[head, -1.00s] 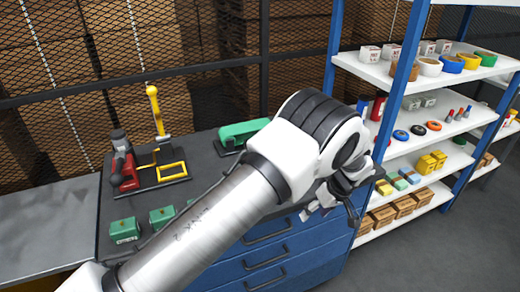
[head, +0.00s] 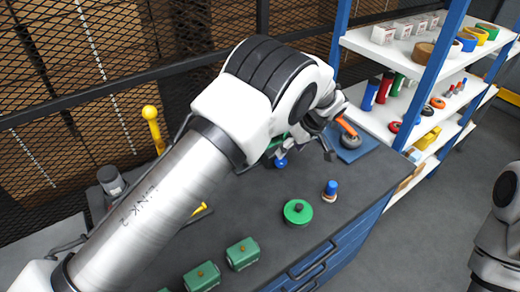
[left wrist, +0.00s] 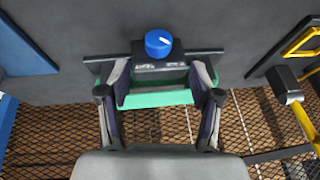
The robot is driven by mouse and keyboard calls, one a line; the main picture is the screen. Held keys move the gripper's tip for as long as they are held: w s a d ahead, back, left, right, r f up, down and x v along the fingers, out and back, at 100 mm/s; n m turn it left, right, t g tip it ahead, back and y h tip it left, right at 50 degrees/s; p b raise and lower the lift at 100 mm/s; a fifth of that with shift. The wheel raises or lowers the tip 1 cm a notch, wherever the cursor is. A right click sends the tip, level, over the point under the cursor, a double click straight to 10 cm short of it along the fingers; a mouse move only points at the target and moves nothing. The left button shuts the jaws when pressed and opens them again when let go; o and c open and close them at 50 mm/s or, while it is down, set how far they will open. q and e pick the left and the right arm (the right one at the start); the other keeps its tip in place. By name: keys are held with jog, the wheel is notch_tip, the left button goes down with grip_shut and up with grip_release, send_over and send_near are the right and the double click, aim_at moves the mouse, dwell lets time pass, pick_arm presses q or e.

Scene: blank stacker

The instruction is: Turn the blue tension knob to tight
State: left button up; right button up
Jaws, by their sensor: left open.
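The blue tension knob (left wrist: 158,43) is round with a white pointer line, on a dark block of a green device (left wrist: 155,98). In the left wrist view its pointer slants toward the lower right; the pale marks beside it are too small to read. In the head view the knob (head: 281,163) shows small beneath my left arm, which hides most of the device. My left gripper (left wrist: 161,78) is open and empty; its fingers frame the green device, with the knob just beyond the tips, apart from them. In the head view the gripper (head: 324,138) is above the bench.
On the dark bench stand a green round piece (head: 298,212), a blue-topped piece (head: 331,190) and green blocks (head: 242,253). An orange-handled tool (head: 347,128) rests on a blue mat (head: 362,151). A yellow lever (head: 153,130) stands behind my arm. Shelves (head: 380,118) are at the right.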

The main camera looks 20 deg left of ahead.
aim_at(283, 163)
pick_arm(q)
jog(key=shift+a+f, duration=0.15)
jog(key=shift+f, duration=0.15)
notch_tip(283, 163, down, 4)
jog(key=shift+r+p, duration=0.2)
jog(key=shift+p, duration=0.7)
jog(key=a+f, duration=0.2)
jog(key=shift+w+f, duration=0.3)
jog(key=shift+w, duration=0.05)
jog(key=shift+s+d+r, duration=0.1)
jog(key=shift+d+r, duration=0.05)
jog(key=shift+d, duration=0.05)
jog(key=shift+c, duration=0.2)
jog(key=shift+d, duration=0.15)
jog(key=c, duration=1.1)
pick_arm(e)
jog(key=shift+s+d+r, duration=0.2)
jog(key=shift+d+r, duration=0.3)
jog(key=shift+r, duration=0.35)
